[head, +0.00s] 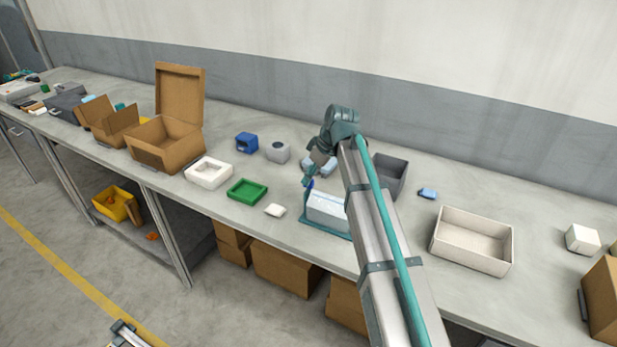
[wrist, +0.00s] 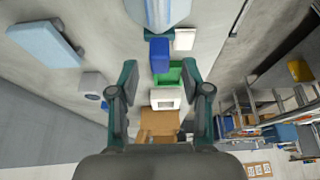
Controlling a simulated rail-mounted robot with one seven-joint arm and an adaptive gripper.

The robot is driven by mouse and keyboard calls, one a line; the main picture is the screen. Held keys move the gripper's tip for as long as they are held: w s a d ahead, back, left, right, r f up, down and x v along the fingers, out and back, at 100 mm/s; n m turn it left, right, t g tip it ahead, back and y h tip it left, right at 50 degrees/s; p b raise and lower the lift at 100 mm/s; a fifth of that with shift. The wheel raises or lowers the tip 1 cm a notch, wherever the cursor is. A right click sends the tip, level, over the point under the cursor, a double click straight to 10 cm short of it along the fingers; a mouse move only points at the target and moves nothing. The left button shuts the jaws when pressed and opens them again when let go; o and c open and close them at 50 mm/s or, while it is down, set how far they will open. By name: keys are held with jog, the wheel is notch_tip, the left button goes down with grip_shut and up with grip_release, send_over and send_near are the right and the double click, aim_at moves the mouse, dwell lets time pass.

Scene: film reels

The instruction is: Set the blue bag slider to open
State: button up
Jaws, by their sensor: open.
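The bag (head: 327,207) is pale and translucent and stands in a teal holder (head: 328,230) near the bench's front edge. Part of the bag (wrist: 160,12) fills the top middle of the wrist view. Its blue slider (wrist: 159,54) shows as a blue block below the bag there, and as a small blue spot (head: 309,184) at the bag's upper left in the head view. My gripper (wrist: 159,68) is open, with a finger on each side of the slider's line and clear gaps to it. Whether the slider lies fully between the fingertips in depth, I cannot tell. My arm hides part of the bag in the head view.
A pale blue block (wrist: 45,45) lies on the wall side. A green tray (head: 248,191), white tray (head: 209,172) and small white block (head: 275,210) lie left of the bag. A dark grey bin (head: 390,175) and cream bin (head: 472,241) are to the right.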

jog(key=shift+x, duration=1.35)
grip_shut()
